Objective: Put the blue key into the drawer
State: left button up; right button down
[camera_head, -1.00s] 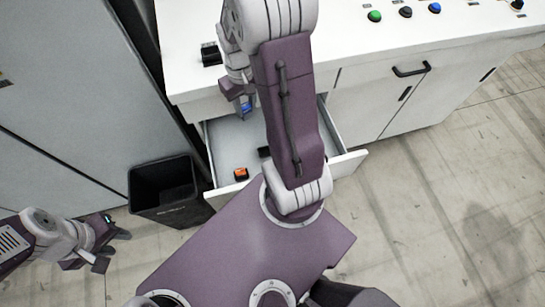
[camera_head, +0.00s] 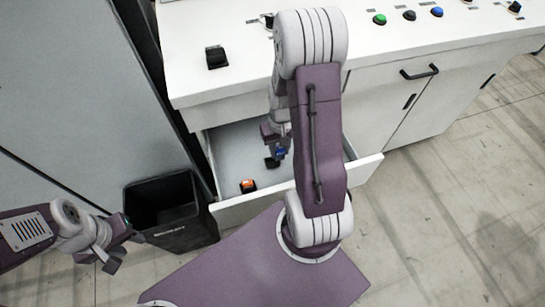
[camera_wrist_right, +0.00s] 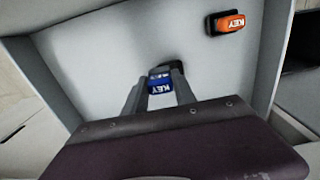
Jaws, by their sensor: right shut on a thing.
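The blue key (camera_head: 281,151) is held between the fingers of my right gripper (camera_head: 277,153), inside the open drawer's outline. In the right wrist view the blue key (camera_wrist_right: 160,86) sits between the two finger tips, its KEY label showing. A black piece (camera_wrist_right: 174,67) is just behind it; I cannot tell whether they touch. The white drawer (camera_head: 285,203) is pulled open below the counter, partly hidden by my right arm. How far the key is above the drawer floor is unclear. My left gripper (camera_head: 122,251) is empty, fingers apart, at the lower left.
An orange key (camera_head: 248,186) lies in the drawer near its front; the wrist view also shows it (camera_wrist_right: 230,24). A black bin (camera_head: 165,205) stands left of the drawer. The white counter (camera_head: 370,60) carries a black holder (camera_head: 216,57) and coloured buttons. Grey cabinet at left.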

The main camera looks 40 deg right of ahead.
jog(key=shift+w+a+f, duration=0.35)
jog(key=shift+w+f, duration=0.05)
jog(key=shift+w, duration=0.2)
jog(key=shift+w+a+f, duration=0.3)
jog(key=shift+w+f, duration=0.1)
jog(key=shift+w, duration=0.2)
notch_tip(320, 180, down, 4)
jog(key=shift+s+r+b, duration=0.1)
jog(key=shift+r+b, duration=0.15)
jog(key=shift+b, duration=0.05)
jog(key=shift+f, duration=0.3)
jog(key=shift+f, duration=0.1)
jog(key=c, duration=1)
grip_release()
